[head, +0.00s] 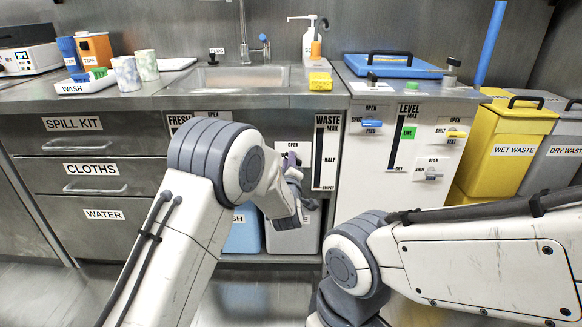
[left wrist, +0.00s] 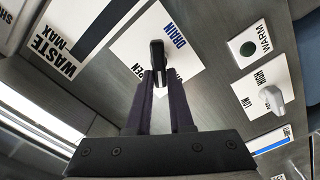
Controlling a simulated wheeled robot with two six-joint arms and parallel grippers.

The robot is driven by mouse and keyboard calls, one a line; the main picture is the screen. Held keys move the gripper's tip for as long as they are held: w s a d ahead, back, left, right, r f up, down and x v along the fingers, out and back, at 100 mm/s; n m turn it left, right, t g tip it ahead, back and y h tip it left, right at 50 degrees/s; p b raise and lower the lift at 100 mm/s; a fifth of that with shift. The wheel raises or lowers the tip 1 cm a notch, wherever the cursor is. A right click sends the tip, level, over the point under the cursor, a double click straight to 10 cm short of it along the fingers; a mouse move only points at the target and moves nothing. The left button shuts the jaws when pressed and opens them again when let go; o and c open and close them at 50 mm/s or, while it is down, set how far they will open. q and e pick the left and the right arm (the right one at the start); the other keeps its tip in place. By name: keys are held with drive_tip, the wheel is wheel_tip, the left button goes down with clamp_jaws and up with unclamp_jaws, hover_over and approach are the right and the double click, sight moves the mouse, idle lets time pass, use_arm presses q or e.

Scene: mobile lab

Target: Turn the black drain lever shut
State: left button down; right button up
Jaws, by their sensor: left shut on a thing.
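The black drain lever (left wrist: 157,54) shows in the left wrist view on a white plate (left wrist: 185,65) marked DRAIN, with an OPEN mark partly covered by a finger. My left gripper (left wrist: 160,76) has its two dark fingers closed on the lever, one on each side. In the head view my left gripper (head: 291,160) is at the cabinet front below the sink, in front of the plate marked OPEN (head: 293,147). There the gripper and wrist hide the lever. My right arm crosses the lower right, but its gripper is outside the picture.
A WASTE gauge (head: 326,150) stands just right of the left gripper. A WARM button (left wrist: 247,48) and a grey LOW/HIGH knob (left wrist: 272,98) are nearby. Below is an open bay with a blue container (head: 242,232). Yellow (head: 512,150) and grey bins stand at the right.

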use_arm(q)
drive_tip(key=shift+a+f+n+b, duration=0.1)
drive_tip(key=shift+f+n+b, duration=0.05)
drive_tip(key=shift+n+b, duration=0.9)
drive_tip(key=shift+f+n+b, duration=0.2)
drive_tip(key=shift+n+b, duration=0.5)
drive_tip(key=shift+n, duration=0.5)
drive_tip(key=shift+a+f+n+b, duration=0.1)
drive_tip(key=shift+f+n+b, duration=0.05)
drive_tip(key=shift+n+b, duration=0.9)
drive_tip(key=c, duration=0.8)
unclamp_jaws()
drive_tip(key=shift+s+r, duration=0.1)
drive_tip(key=s+p, duration=0.3)
drive_tip(key=s, duration=0.7)
drive_tip(key=shift+s, duration=0.2)
